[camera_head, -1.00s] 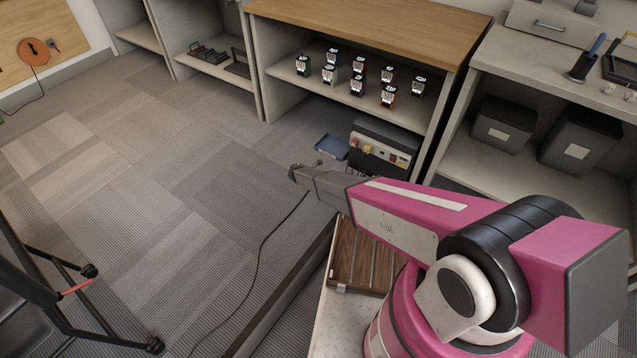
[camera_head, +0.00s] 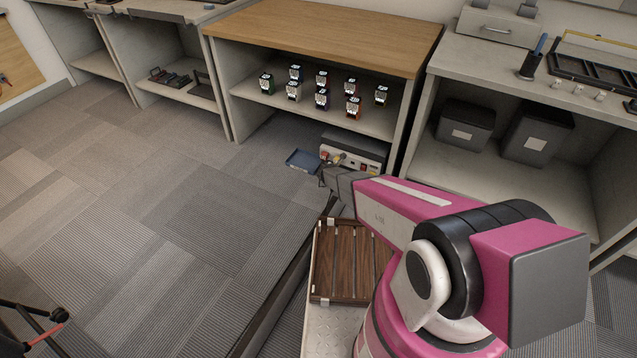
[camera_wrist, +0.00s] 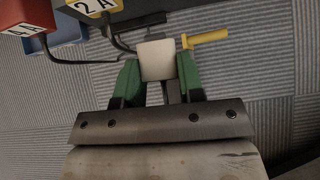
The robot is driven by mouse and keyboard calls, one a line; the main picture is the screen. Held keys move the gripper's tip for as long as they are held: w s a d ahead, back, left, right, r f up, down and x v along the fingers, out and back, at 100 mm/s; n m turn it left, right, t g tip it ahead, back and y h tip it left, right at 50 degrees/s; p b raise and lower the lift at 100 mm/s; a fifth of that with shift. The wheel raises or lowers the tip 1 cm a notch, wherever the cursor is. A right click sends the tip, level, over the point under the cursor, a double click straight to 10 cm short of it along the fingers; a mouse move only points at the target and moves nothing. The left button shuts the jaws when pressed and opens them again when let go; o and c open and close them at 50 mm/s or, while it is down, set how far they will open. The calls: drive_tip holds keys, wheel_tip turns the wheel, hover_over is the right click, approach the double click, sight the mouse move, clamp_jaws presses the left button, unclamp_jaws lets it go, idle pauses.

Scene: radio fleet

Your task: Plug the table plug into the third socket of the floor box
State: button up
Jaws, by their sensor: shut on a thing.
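My gripper (camera_head: 328,180) is low over the carpet beside the grey floor box (camera_head: 365,152), at its lower left in the head view. In the wrist view its green fingers (camera_wrist: 157,78) are shut on a pale cream block (camera_wrist: 157,58), which looks like the table plug. The floor box's pale front panel bears red and yellow parts; its separate sockets are too small to tell apart. In the wrist view, a red part marked 4A (camera_wrist: 25,22) and a yellow part marked 2A (camera_wrist: 90,6) show at the upper left.
A blue tray (camera_head: 302,160) lies left of the box. A yellow bar (camera_wrist: 207,38) lies right of the block in the wrist view. A wooden-topped table (camera_head: 330,30) with several small devices on its shelf stands over the box. Carpet to the left (camera_head: 150,220) is clear.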

drive_tip(key=shift+n+y, duration=0.3)
drive_tip(key=d, duration=0.1)
drive_tip(key=d+r, duration=0.2)
drive_tip(key=shift+s+d+r, duration=0.25)
drive_tip(key=shift+s+d, duration=0.1)
drive_tip(key=shift+d, duration=0.05)
drive_tip(key=shift+w+d, duration=0.3)
drive_tip(key=shift+w, duration=0.4)
drive_tip(key=shift+w+d, duration=0.25)
drive_tip(key=shift+w, duration=0.5)
drive_tip(key=shift+w+d, duration=0.3)
drive_tip(key=shift+w, duration=0.4)
drive_tip(key=shift+w+d, duration=0.3)
drive_tip(key=shift+w, duration=0.35)
idle(0.7)
drive_tip(key=o, duration=1)
drive_tip(key=shift+s, duration=0.1)
drive_tip(key=v, duration=1)
drive_tip(key=shift+s+a+r, duration=0.2)
drive_tip(key=shift+s, duration=0.05)
